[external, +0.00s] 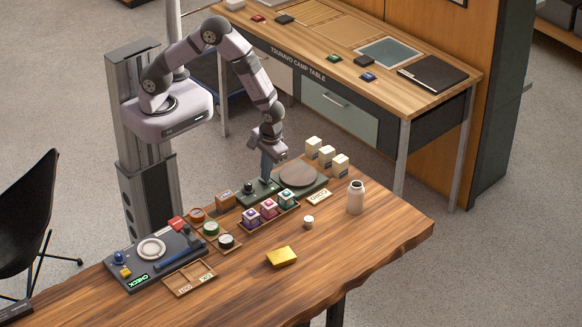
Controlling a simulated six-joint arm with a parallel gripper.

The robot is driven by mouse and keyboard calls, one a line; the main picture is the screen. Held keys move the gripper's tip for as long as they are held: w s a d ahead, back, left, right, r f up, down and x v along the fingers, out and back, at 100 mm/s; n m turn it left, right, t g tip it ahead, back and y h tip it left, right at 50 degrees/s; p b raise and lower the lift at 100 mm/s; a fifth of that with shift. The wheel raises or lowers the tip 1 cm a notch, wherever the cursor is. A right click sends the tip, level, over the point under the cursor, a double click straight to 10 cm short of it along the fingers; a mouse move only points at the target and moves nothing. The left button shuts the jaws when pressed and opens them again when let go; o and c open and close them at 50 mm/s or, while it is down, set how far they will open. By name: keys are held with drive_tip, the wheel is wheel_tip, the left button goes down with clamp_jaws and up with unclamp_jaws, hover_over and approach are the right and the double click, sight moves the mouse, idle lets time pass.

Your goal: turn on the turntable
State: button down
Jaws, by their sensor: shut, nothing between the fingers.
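The turntable (299,175) is a flat round brown disc on a dark green base at the back of the wooden table. A dark green control box (257,191) with a black knob (248,187) adjoins it on the left. My gripper (266,172) points down just above this box, to the right of the knob and left of the disc. Its fingers are shut with nothing between them. I cannot tell whether the fingertips touch the box. I cannot tell from this one frame whether the disc is turning.
Several white boxes (327,156) stand behind the turntable. A tray of coloured cubes (268,211) lies in front. A check station (153,258) is at left. The right front table is clear.

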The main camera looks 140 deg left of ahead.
drive_tip(key=shift+r, duration=0.15)
drive_tip(key=r+p, duration=0.2)
drive_tip(key=r, duration=0.1)
drive_tip(key=r+p, duration=0.1)
drive_tip(key=shift+s+r+p, duration=0.25)
drive_tip(key=shift+s+p, duration=0.05)
drive_tip(key=shift+r+b, duration=0.35)
drive_tip(key=shift+b, duration=0.2)
wheel_tip(320, 180, up, 8)
drive_tip(key=s+b, duration=0.1)
drive_tip(key=b, duration=0.1)
drive_tip(key=shift+s+r, duration=0.2)
drive_tip(key=shift+s, duration=0.1)
